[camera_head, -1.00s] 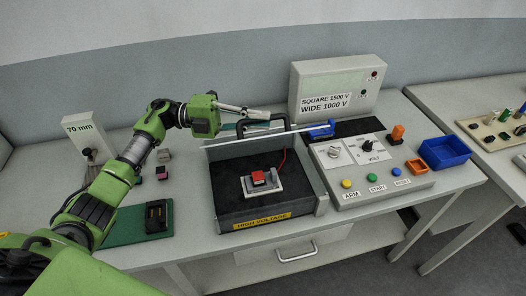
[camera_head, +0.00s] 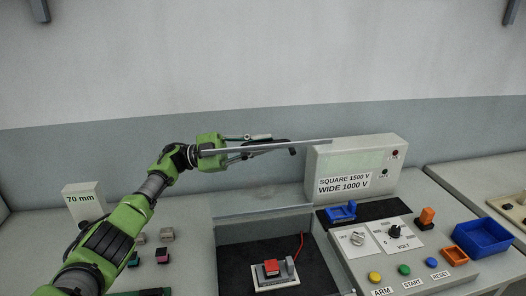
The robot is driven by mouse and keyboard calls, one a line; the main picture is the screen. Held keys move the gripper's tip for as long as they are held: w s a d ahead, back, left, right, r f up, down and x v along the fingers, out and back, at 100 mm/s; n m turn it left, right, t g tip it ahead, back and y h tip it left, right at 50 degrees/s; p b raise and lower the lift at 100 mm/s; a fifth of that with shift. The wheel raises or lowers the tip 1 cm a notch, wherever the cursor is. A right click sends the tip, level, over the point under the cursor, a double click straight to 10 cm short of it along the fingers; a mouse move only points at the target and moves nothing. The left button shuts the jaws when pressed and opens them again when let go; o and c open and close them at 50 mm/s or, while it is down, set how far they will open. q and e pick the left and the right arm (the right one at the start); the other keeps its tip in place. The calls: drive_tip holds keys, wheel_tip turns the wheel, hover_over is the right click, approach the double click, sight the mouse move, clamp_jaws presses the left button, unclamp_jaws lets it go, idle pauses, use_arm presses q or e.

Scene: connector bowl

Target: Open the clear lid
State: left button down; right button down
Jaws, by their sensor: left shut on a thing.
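The clear lid (camera_head: 262,190) of the high-voltage box stands raised behind the open box, close to upright, its pale top edge running across the view. My left gripper (camera_head: 272,142) is at this top edge, shut on the dark lid handle (camera_head: 292,149); the fingers partly hide the handle. The box (camera_head: 224,262) below is open at the top, with a dark lining. A grey fixture with a red block (camera_head: 271,266) sits inside, and a red wire rises at its right. My right gripper is not in view.
A display box (camera_head: 350,185) reading SQUARE 1500 V, WIDE 1000 V stands right of the lid. A control panel (camera_head: 420,270) with knobs and buttons, and a blue bin (camera_head: 483,240), are at right. A 70 mm gauge (camera_head: 83,199) and small blocks (camera_head: 166,235) are at left.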

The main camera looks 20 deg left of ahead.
use_arm(q)
drive_tip(key=shift+w, duration=0.1)
idle(0.3)
drive_tip(key=c, duration=2.1)
unclamp_jaws()
drive_tip(key=shift+v, duration=3.8)
drive_tip(key=shift+a, duration=0.1)
